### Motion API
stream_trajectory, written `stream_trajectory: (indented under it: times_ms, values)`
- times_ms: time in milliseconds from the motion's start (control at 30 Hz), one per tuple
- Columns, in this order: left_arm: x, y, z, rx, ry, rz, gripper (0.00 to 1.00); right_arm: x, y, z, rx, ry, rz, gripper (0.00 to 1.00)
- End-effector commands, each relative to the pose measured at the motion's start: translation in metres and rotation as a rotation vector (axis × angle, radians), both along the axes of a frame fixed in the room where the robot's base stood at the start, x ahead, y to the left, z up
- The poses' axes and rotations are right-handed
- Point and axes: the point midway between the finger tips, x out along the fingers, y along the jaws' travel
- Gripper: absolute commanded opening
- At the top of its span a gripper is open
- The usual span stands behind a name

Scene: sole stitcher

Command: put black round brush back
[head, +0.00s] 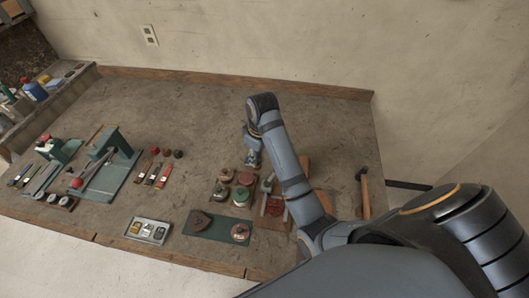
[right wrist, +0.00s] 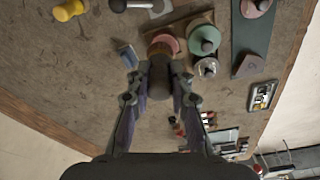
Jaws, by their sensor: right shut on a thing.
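My right gripper (head: 252,160) is over the middle of the workbench, pointing down, just behind a group of round tins. In the right wrist view its fingers (right wrist: 160,80) are closed on a dark round brush (right wrist: 159,50), whose brown-black rounded end shows between the fingertips. In the head view the held brush is too small and covered to make out. Whether it touches the bench I cannot tell. My left gripper is not in view.
Round tins, one of them green (head: 241,197), stand close in front of the gripper. A green mat (head: 215,232), a metal tray (head: 147,231) and a hammer (head: 364,188) lie around. A teal machine (head: 112,140) stands left. The bench's back middle is clear.

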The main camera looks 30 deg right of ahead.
Motion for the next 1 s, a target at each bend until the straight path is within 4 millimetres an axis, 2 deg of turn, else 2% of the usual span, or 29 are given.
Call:
stream_trajectory:
  times_ms: [33, 133, 200, 267, 333, 400, 500, 567, 700, 800, 900, 1000]
  values:
    - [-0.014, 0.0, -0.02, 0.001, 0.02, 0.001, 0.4, 0.01, -0.012, -0.015, -0.007, -0.002, -0.004, 0.0]
    - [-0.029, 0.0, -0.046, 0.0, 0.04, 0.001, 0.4, 0.03, -0.03, -0.03, -0.007, -0.003, -0.004, 0.0]
    - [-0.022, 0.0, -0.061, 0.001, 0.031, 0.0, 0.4, 0.043, -0.043, -0.037, -0.005, -0.003, -0.006, 0.0]
    - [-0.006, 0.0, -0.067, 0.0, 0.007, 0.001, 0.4, 0.054, -0.053, -0.042, -0.005, -0.002, -0.005, 0.0]
    - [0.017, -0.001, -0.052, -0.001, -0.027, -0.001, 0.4, 0.062, -0.061, -0.044, -0.002, 0.006, -0.004, 0.0]
    - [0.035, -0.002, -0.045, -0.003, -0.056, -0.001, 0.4, 0.07, -0.069, -0.057, -0.001, 0.005, -0.005, 0.0]
    - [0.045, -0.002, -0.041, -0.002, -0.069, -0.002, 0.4, 0.08, -0.078, -0.073, 0.0, 0.002, -0.004, 0.0]
    - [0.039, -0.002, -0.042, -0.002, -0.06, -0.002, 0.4, 0.084, -0.081, -0.08, 0.0, 0.001, -0.003, 0.0]
    - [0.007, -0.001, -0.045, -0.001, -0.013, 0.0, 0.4, 0.088, -0.084, -0.086, -0.001, 0.0, -0.001, 0.0]
    - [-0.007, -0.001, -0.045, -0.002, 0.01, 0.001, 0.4, 0.09, -0.087, -0.09, -0.001, 0.0, -0.002, 0.0]
    - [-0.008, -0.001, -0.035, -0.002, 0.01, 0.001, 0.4, 0.09, -0.087, -0.105, 0.0, 0.005, -0.003, 0.0]
    - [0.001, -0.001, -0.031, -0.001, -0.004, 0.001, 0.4, 0.091, -0.087, -0.118, 0.0, 0.001, -0.001, 0.0]
